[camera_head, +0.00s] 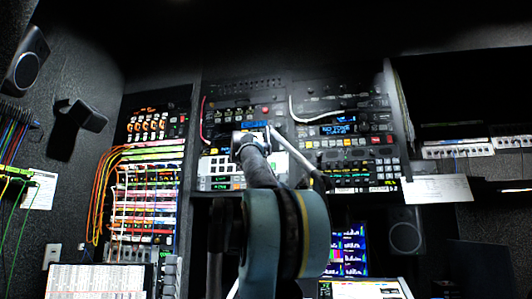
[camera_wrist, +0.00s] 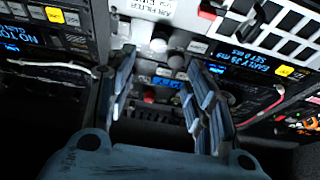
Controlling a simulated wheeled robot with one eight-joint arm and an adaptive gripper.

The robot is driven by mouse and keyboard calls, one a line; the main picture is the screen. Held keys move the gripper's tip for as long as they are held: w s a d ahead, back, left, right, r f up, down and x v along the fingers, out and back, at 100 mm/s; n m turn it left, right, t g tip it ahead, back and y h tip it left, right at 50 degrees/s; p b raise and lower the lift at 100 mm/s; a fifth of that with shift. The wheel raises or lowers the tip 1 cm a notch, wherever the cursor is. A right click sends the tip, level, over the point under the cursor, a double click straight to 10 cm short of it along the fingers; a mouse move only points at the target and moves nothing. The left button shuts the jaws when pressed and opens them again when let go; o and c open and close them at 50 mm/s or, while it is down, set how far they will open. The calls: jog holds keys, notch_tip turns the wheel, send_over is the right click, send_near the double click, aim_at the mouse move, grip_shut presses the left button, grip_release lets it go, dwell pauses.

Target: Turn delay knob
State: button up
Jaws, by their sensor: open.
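The equipment rack (camera_head: 350,85) rises in front of me, full of panels with small displays, buttons and knobs. In the wrist view my gripper (camera_wrist: 163,62) is open, with blue padded fingers apart and nothing held between them. A blue display (camera_wrist: 236,70) reading "EARLY 25 MS" and "SET 0 MS" is right of the right finger. I cannot tell which knob is the delay knob. The head view shows my arm covering part of the panel.
A patch bay (camera_head: 145,195) with coloured cables is left of my arm. A white cable (camera_wrist: 50,64) crosses the panel left of the gripper. A white paper (camera_head: 437,189) hangs at the right. Screens (camera_head: 350,245) and a speaker (camera_head: 405,236) are below.

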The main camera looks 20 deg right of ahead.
jog(key=x, duration=1.2)
jog(key=shift+w+d, duration=0.2)
jog(key=shift+w, duration=0.1)
jog(key=shift+r, duration=0.1)
jog(key=c, duration=1.1)
